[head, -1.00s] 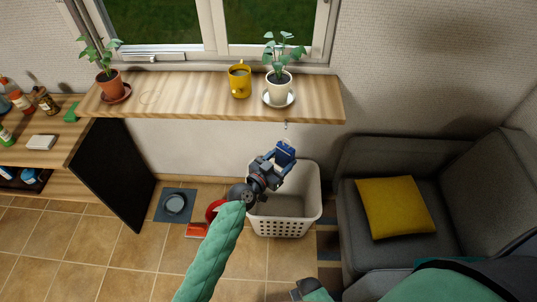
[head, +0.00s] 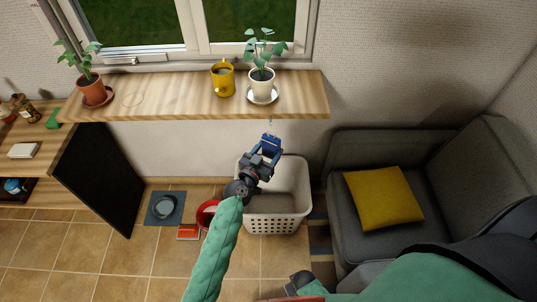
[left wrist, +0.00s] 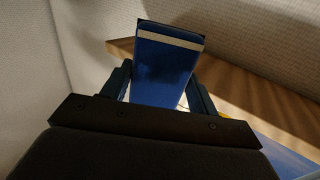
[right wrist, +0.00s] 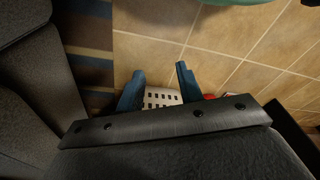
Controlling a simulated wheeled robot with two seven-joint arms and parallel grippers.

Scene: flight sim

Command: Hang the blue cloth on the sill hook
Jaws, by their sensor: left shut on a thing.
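The blue cloth (head: 271,145) is a small folded blue piece with a pale stripe near its upper end, seen large in the left wrist view (left wrist: 164,70). My left gripper (head: 267,147) is shut on it, one finger on each side, and holds it up below the front edge of the sill. The sill hook (head: 270,121) is a tiny thing under the sill's edge, just above the cloth; whether they touch I cannot tell. My right gripper (right wrist: 158,88) is open and empty, its fingers apart, low over the floor side.
A white basket (head: 275,226) stands below the left gripper. A grey sofa with a yellow cushion (head: 383,197) is at right. A red bucket and a bowl are on the floor.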

